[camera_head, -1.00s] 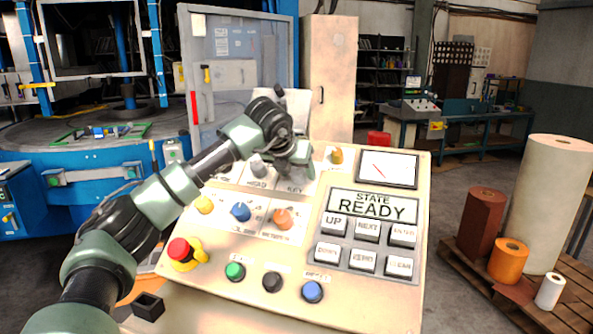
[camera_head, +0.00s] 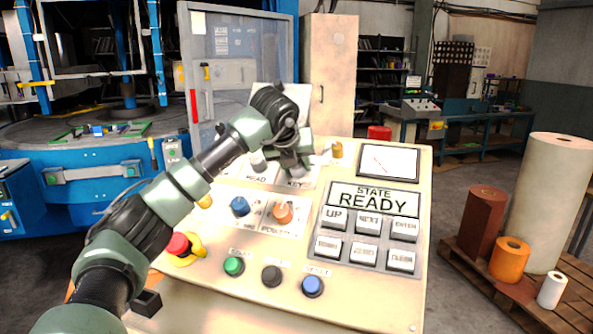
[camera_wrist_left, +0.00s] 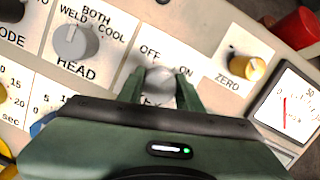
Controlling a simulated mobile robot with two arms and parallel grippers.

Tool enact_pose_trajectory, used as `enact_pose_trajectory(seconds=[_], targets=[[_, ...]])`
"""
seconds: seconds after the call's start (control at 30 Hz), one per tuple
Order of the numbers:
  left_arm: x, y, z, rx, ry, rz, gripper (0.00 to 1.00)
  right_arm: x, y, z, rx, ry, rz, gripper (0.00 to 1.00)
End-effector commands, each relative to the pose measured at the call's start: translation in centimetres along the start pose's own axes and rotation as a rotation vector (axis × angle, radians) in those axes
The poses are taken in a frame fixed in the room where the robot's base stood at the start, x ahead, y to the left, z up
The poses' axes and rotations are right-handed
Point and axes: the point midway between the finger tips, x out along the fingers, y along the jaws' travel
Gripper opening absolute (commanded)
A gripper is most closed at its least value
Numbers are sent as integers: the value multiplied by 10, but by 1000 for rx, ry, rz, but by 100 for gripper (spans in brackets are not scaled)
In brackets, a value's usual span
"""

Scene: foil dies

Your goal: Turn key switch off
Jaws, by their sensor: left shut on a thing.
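The key switch (camera_wrist_left: 160,84) is a round silver-grey knob on the sloped cream control panel (camera_head: 385,292). In the left wrist view it sits between the OFF and ON labels. My left gripper (camera_wrist_left: 159,92) has a green finger on each side of the knob and is shut on it. Its body hides the lower part of the knob and most of the KEY label. In the head view my left gripper (camera_head: 291,168) is at the panel's upper edge, just above the KEY label, and hides the switch. My right gripper is not in view.
The grey HEAD selector (camera_wrist_left: 75,41) is left of the key switch, and the yellow ZERO knob (camera_wrist_left: 244,68) is right of it. A dial gauge (camera_head: 388,163) and READY display (camera_head: 373,202) are farther right. A red emergency stop (camera_head: 178,244) is at lower left.

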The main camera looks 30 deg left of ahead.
Motion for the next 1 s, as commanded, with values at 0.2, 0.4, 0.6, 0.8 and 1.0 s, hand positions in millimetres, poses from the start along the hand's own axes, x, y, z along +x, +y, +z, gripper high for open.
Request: enact_pose_trajectory(seconds=[0.2, 0.4, 0.6, 0.8, 1.0], targets=[[1, 0, -1, -205, -2, 35, 0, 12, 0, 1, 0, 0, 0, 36], [0, 0, 0, -392, -2, 68, 0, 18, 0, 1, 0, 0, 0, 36], [0, 0, 0, -579, -2, 101, 0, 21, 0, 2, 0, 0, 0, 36], [0, 0, 0, -767, -2, 135, 0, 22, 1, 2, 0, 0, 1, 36], [-1, 0, 1, -943, -2, 166, 0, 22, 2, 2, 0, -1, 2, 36]])
